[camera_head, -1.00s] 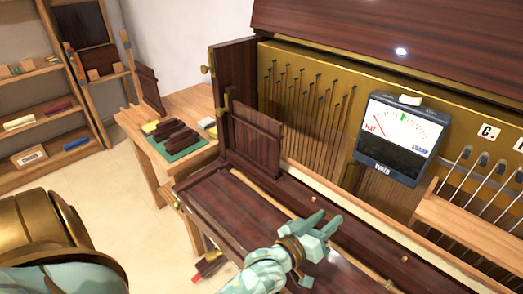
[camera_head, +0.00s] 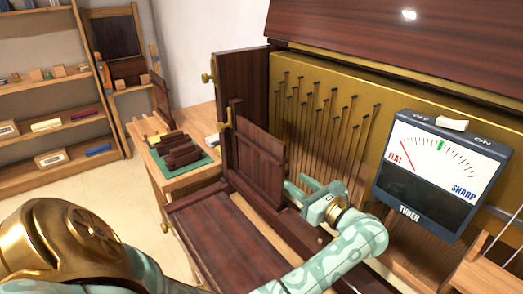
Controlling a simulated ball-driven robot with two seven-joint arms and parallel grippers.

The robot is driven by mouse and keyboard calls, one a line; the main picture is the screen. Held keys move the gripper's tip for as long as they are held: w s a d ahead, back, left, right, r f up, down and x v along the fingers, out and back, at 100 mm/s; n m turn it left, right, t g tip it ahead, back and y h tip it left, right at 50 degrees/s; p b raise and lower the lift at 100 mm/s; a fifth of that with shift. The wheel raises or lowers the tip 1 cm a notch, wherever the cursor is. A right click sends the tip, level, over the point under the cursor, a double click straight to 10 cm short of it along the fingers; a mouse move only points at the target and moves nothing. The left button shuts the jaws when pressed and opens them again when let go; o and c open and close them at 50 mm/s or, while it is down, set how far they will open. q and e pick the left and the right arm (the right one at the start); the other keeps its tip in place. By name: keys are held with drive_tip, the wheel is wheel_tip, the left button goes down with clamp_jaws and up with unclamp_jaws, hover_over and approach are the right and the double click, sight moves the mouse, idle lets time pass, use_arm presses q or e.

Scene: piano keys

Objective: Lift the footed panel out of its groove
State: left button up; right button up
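The footed panel (camera_head: 258,158) is a dark brown wooden board with a raised frame. It stands upright at the left end of the opened piano, with its lower edge at the dark wooden ledge. Its foot and the groove cannot be made out clearly. My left gripper (camera_head: 297,188), pale green, is just right of the panel's right edge, fingers pointing towards it. The fingers look parted, with nothing seen held between them; whether one touches the panel is unclear. My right gripper is not in view.
A tuner (camera_head: 431,172) with a dial hangs at the right in front of the strings. A brass knob (camera_head: 225,118) sits beside the panel's left edge. A wooden side table (camera_head: 192,185) holds dark blocks on a green mat. Shelves (camera_head: 55,110) stand at the far left.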

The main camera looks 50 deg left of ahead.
use_arm(q)
drive_tip(key=b, duration=0.1)
approach(259, 166)
drive_tip(key=w+a+r, duration=0.1)
drive_tip(key=a+r, duration=0.3)
drive_tip(key=a, duration=0.1)
clamp_jaws()
drive_tip(key=shift+r, duration=0.1)
idle(1.2)
